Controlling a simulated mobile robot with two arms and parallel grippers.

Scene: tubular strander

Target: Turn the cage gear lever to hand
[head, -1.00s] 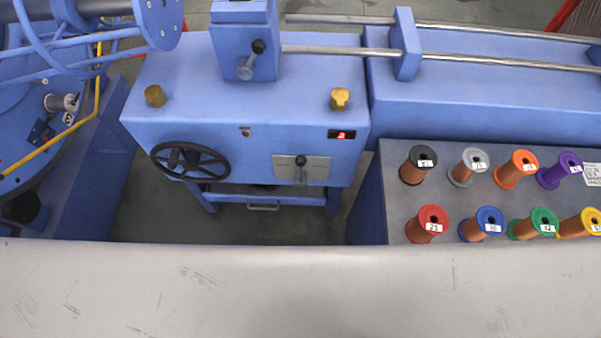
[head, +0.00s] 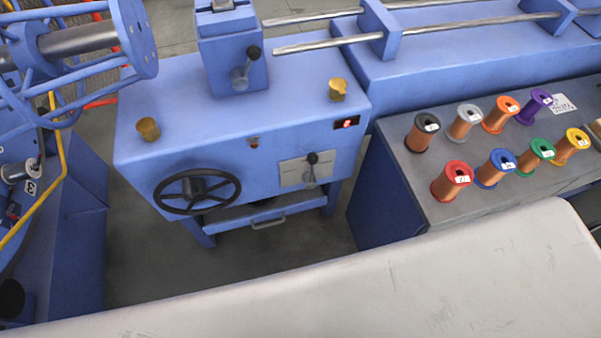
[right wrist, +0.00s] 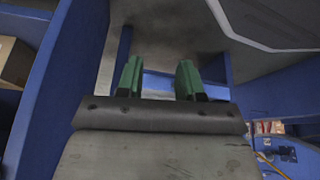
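The blue machine housing (head: 210,125) stands ahead in the head view. Two black-knobbed levers show on it, and I cannot read which is the cage gear lever. One lever (head: 312,170) is on a pale plate (head: 291,174) on the front face, its knob uppermost. The other lever (head: 246,67) is on the upper block (head: 218,55), its knob up and to the right. Neither gripper is in the head view. In the right wrist view my right gripper (right wrist: 159,80) has its green fingers apart with nothing between them. No lever shows in that view.
A black handwheel (head: 197,191) is left of the front lever. Two brass knobs (head: 148,129) (head: 338,89) are on the housing top. A red display (head: 347,122) glows. Several coloured spools (head: 453,181) stand on the grey bench top (head: 414,178) at right. A blue cage (head: 128,40) is at left.

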